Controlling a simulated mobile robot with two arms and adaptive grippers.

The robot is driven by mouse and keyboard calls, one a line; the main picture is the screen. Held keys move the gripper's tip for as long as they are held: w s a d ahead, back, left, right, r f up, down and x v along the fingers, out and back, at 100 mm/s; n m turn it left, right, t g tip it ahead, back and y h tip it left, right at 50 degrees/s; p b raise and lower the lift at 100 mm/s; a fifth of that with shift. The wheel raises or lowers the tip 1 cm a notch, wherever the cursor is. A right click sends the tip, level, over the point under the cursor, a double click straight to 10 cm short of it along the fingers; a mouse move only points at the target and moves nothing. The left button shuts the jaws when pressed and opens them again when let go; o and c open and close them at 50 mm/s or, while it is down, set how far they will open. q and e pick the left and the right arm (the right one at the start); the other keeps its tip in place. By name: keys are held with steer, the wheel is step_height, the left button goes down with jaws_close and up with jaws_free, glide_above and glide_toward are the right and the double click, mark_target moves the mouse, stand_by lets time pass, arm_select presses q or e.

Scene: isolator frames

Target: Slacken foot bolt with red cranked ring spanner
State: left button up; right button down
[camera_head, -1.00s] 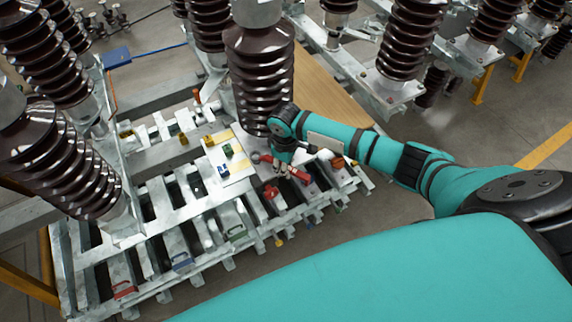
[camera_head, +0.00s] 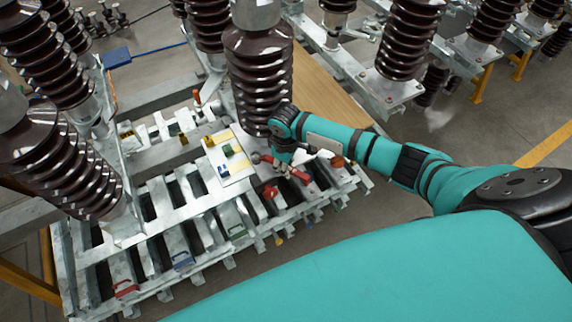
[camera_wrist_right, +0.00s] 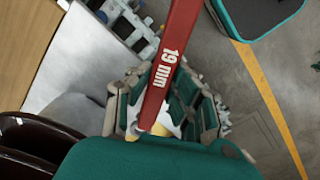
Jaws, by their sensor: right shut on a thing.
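My right gripper (camera_head: 281,158) is low at the foot of a brown ribbed insulator (camera_head: 262,75). It is shut on the red spanner (camera_head: 297,173), which lies across the fingers. In the right wrist view the spanner (camera_wrist_right: 172,50) shows as a flat red bar marked "19 mm", and the gripper (camera_wrist_right: 165,108) has its padded fingers around it. The ring end is hard to make out beside the insulator's foot in the head view. The foot bolt is too small or hidden to tell, so I cannot see whether the ring sits on it. My left gripper is out of view.
A pale board (camera_head: 236,172) with yellow, green and blue pieces lies left of my right gripper. Another red item (camera_head: 269,191) is just below it. Galvanised slatted frames surround the spot. Tall insulators stand left and behind. A wooden panel (camera_head: 325,92) lies behind my arm.

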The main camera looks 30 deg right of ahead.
stand_by(0.3)
steer(key=shift+f+b, duration=0.45)
steer(key=shift+f, duration=0.55)
stand_by(0.5)
